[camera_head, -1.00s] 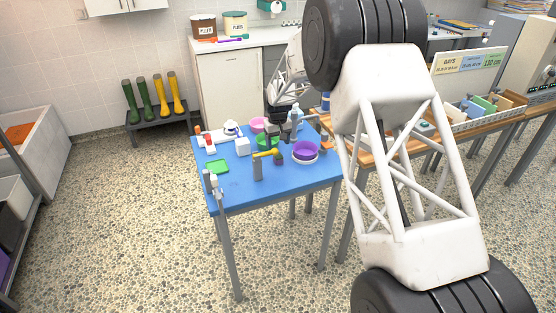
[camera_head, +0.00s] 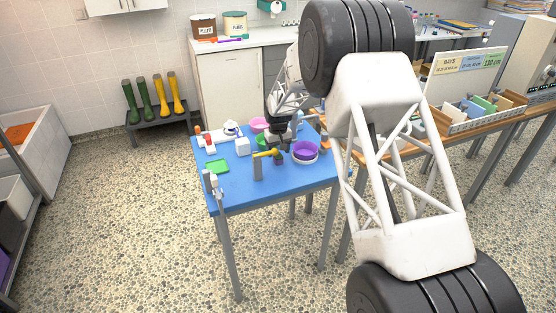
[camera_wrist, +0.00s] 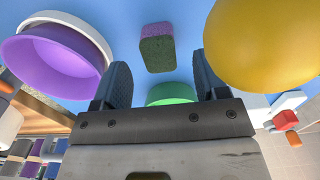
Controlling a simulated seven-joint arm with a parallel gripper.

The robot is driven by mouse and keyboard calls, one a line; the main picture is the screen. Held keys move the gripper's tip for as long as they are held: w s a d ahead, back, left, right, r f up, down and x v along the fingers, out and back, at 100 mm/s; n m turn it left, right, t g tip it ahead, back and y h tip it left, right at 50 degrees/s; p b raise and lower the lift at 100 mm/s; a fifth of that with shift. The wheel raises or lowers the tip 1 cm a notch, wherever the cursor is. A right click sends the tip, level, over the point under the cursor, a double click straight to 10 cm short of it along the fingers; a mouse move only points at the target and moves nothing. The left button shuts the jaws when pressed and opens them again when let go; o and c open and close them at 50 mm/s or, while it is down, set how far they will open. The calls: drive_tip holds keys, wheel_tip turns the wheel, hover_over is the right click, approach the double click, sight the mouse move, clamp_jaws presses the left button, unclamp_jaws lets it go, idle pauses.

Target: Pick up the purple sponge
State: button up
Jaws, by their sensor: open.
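The purple sponge (camera_wrist: 157,47) shows in the wrist view as a small block with a purple band and a dark green-grey face. It lies on the blue table, ahead of my gripper and roughly centred between the fingers. In the head view it looks like a small dark block (camera_head: 279,160) beside a yellow-topped object. My gripper (camera_wrist: 160,85) is open and empty, with its two dark fingers apart and the sponge beyond their tips. In the head view my gripper (camera_head: 277,143) is over the table, partly hiding things behind it.
A purple bowl (camera_wrist: 50,62) is left of the sponge in the wrist view; a large yellow rounded thing (camera_wrist: 262,40) is close on the right. A green item (camera_wrist: 171,94) shows between the fingers.

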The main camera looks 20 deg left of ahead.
sight(278, 155)
drive_tip(key=shift+f, duration=1.7)
drive_tip(key=c, duration=1.1)
drive_tip(key=shift+r, duration=0.1)
drive_tip(key=shift+r, duration=4.9)
